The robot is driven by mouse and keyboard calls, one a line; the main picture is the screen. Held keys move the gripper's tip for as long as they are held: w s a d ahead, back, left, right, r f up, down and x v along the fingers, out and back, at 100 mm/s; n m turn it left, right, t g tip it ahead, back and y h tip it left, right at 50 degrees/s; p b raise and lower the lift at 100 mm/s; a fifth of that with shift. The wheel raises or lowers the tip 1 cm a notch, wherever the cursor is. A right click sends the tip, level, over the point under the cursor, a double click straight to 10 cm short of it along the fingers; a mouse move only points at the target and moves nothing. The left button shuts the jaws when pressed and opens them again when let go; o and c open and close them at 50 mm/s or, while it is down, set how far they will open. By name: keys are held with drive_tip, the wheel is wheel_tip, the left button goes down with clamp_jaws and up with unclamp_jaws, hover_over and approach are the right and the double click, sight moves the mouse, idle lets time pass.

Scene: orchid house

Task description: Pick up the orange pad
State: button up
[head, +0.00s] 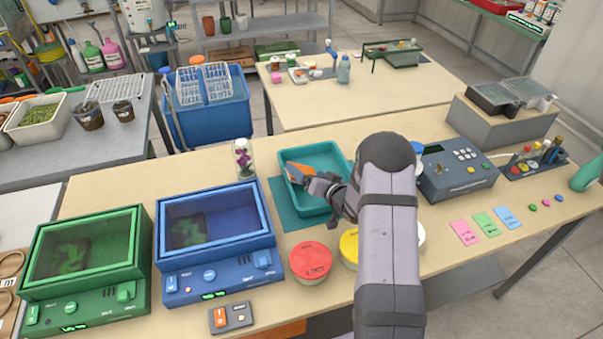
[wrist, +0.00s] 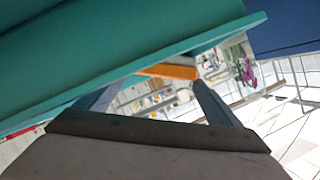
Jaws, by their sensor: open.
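The orange pad (head: 299,172) shows in the left part of the teal tray (head: 318,150), partly hidden by my gripper. In the wrist view the orange pad (wrist: 168,71) is a thin orange strip with a grey layer, seen near my fingertips and partly cut off by the teal surface. My gripper (head: 326,184) is at the tray, with its fingers close to the pad. In the wrist view my gripper (wrist: 163,88) has its two fingers apart, with the orange strip in the gap ahead. I cannot tell whether a finger touches it.
A red-lidded round tub (head: 310,262) and a yellow-lidded one (head: 349,247) stand in front of the tray. A glass jar with a purple orchid (head: 244,160) is to its left, beside the blue box (head: 215,240). A grey control box (head: 457,172) stands right.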

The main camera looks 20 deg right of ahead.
sight(305, 172)
drive_tip(key=shift+x, duration=1.25)
drive_tip(key=c, duration=1)
drive_tip(key=shift+o, duration=0.2)
drive_tip(key=shift+r, duration=0.15)
wheel_tip(305, 172, up, 10)
drive_tip(key=b, duration=0.1)
drive_tip(key=shift+b, duration=0.4)
